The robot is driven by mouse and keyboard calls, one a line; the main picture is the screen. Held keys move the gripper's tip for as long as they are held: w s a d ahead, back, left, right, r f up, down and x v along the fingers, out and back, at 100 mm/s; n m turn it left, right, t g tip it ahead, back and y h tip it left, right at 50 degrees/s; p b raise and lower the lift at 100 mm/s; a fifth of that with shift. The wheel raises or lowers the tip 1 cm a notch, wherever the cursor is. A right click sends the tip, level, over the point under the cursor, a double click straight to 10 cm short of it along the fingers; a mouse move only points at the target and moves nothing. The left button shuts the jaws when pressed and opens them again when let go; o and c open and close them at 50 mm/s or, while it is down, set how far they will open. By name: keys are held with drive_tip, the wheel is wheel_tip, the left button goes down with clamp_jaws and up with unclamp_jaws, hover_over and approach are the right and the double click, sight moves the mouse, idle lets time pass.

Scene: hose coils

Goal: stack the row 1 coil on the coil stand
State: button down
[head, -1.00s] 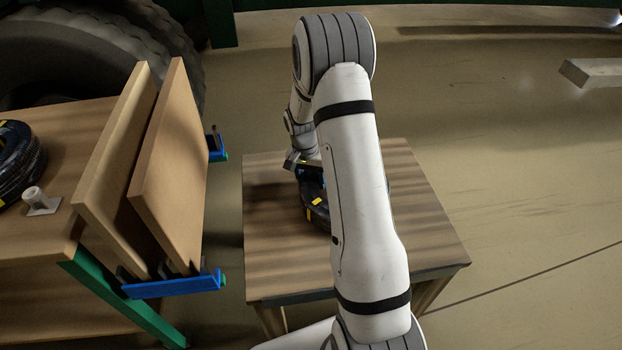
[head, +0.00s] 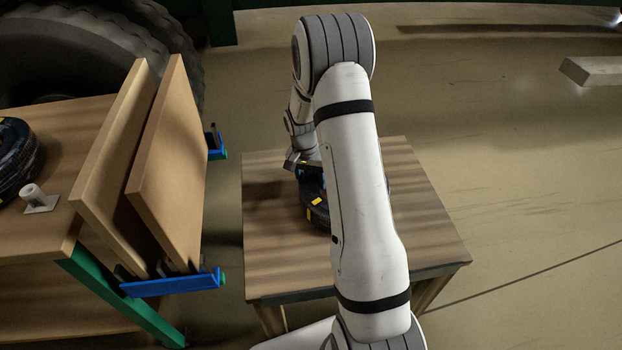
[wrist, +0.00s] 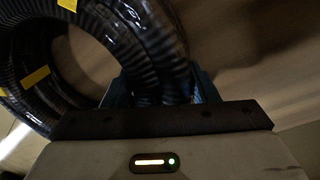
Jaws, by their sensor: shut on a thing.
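My gripper (head: 302,163) is over the small wooden table, partly hidden behind my arm in the head view. In the wrist view its blue fingers (wrist: 160,88) are shut on one side of a black ribbed hose coil (wrist: 140,45). More black coil with yellow tape (wrist: 32,92) shows at the left, behind and below the held part. In the head view, black coil with yellow tape (head: 316,212) shows at the table, mostly covered by my arm. I cannot tell which row the held coil is from, nor identify the coil stand.
The small table (head: 290,265) has bare room around the coil. A large tyre (head: 90,45) stands behind.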

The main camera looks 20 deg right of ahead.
idle(0.4)
drive_tip(key=shift+c, duration=2.3)
unclamp_jaws()
drive_tip(key=shift+f, duration=0.15)
drive_tip(key=shift+r, duration=0.2)
drive_tip(key=shift+w+a+r+p, duration=0.1)
drive_tip(key=shift+r+p, duration=0.6)
drive_tip(key=shift+r, duration=0.4)
drive_tip(key=shift+w+a+r+p, duration=0.15)
drive_tip(key=shift+r+p, duration=0.6)
drive_tip(key=shift+r, duration=0.4)
drive_tip(key=shift+w+a+r+p, duration=0.1)
drive_tip(key=shift+r+p, duration=0.6)
drive_tip(key=shift+r, duration=0.4)
wheel_tip(320, 180, up, 8)
drive_tip(key=p, duration=0.1)
drive_tip(key=shift+w+a+f, duration=0.15)
drive_tip(key=shift+w+a, duration=0.2)
drive_tip(key=shift+w, duration=0.1)
